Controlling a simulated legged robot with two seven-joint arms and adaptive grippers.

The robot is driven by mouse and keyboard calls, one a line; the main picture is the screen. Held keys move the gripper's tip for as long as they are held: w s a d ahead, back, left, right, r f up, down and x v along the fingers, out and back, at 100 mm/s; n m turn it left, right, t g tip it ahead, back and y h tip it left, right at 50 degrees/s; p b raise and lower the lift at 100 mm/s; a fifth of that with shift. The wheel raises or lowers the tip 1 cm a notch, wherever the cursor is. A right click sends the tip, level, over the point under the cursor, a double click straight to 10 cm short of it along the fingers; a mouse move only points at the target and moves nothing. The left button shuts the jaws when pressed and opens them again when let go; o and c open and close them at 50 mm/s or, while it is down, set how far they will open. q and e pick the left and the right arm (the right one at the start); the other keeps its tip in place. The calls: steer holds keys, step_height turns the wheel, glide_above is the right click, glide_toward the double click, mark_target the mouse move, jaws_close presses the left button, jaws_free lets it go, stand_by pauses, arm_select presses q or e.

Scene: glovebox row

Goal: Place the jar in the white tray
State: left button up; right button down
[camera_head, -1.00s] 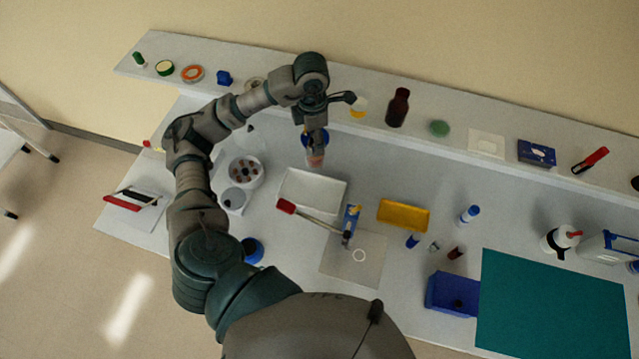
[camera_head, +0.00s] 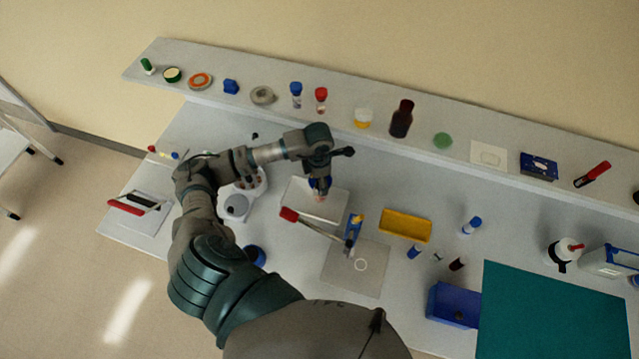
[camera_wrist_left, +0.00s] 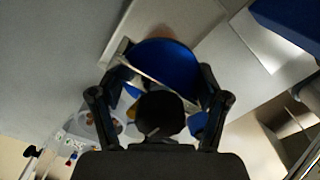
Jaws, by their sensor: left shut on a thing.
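My left gripper (camera_head: 320,187) is shut on the jar (camera_head: 321,198), which has a blue lid and a pinkish body. In the left wrist view the blue lid (camera_wrist_left: 165,62) sits between the two fingers. The white tray (camera_head: 295,194) lies on the bench, and in the head view the jar shows over its inside. Whether the jar's base touches the tray floor cannot be told. My arm and gripper hide part of the tray's far side. My right gripper is not in view.
A red-ended tool (camera_head: 290,214) reaches across the tray's front edge from a blue stand (camera_head: 353,226). A yellow tray (camera_head: 404,226) is to the right. A shelf (camera_head: 450,124) with bottles and jars runs behind. A white round device (camera_head: 237,204) stands left.

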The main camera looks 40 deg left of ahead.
arm_select(q)
steer(key=shift+d+f, duration=0.2)
steer(key=shift+f, duration=1.05)
steer(key=shift+d+f, duration=0.1)
steer(key=shift+d, duration=0.75)
steer(key=o, duration=1.5)
steer(key=shift+a, duration=0.1)
steer(key=shift+a+f, duration=0.1)
steer(key=shift+a, duration=0.65)
steer(key=r, duration=0.3)
steer(key=r+b, duration=0.1)
steer(key=r, duration=0.3)
steer(key=d+r, duration=0.1)
steer(key=r, duration=0.3)
steer(key=shift+r+b, duration=0.15)
steer(key=shift+b, duration=0.25)
steer(key=shift+a+r, duration=0.25)
steer(key=shift+r, duration=0.25)
steer(key=shift+a, duration=0.15)
steer(key=shift+d, duration=0.25)
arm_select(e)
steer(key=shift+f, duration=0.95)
